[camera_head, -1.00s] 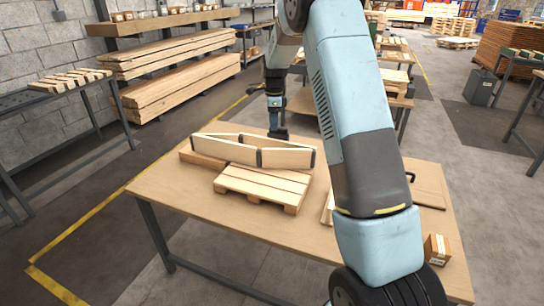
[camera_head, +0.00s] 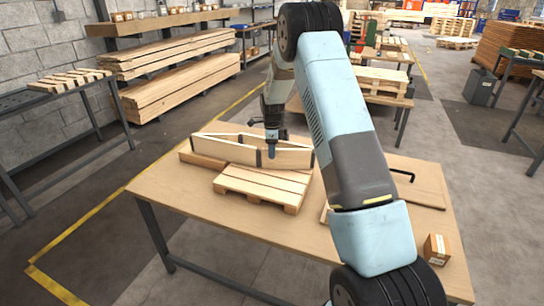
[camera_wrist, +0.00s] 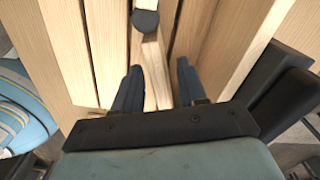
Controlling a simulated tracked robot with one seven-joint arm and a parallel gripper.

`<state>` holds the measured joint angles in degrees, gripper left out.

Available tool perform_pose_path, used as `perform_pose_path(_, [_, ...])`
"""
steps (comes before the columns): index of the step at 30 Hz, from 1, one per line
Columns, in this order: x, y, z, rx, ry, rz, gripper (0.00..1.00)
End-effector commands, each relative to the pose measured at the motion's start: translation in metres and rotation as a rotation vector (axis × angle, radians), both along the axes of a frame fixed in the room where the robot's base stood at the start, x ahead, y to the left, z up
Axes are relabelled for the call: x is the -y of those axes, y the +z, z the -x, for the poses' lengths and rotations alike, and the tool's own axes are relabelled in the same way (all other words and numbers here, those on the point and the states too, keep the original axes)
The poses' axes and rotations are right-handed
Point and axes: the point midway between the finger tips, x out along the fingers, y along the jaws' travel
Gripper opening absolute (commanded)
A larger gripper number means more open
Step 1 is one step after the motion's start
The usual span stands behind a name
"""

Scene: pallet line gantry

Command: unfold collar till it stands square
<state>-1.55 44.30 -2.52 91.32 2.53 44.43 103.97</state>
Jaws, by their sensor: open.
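The collar (camera_head: 232,151) is a wooden board frame with black corner hinges. It stands on edge as a long, narrow, partly opened shape, not square. My gripper (camera_head: 272,150) points down at the collar's right half, near the front middle hinge. In the wrist view, the open fingers of my gripper (camera_wrist: 158,88) sit on either side of a thin board edge (camera_wrist: 155,70) of the collar. A black hinge (camera_wrist: 145,21) shows just beyond them. I cannot tell whether the fingers touch the board.
The table (camera_head: 190,214) has free room at its front left. A small cardboard box (camera_head: 437,248) stands at the right edge. A black bent handle (camera_head: 402,173) lies at the right back. My arm hides the table's middle right.

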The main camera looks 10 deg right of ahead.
Motion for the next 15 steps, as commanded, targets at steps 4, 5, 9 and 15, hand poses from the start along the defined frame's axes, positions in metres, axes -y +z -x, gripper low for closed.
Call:
perform_pose_path(4, [0.000,-0.018,0.000,-0.001,0.000,0.001,0.41])
perform_pose_path(5, [0.000,-0.020,0.000,-0.001,0.000,0.001,0.41])
perform_pose_path(9, [0.000,-0.027,0.000,-0.001,0.000,0.001,0.41])
perform_pose_path(15, [0.000,-0.029,0.000,0.000,0.000,0.000,0.41])
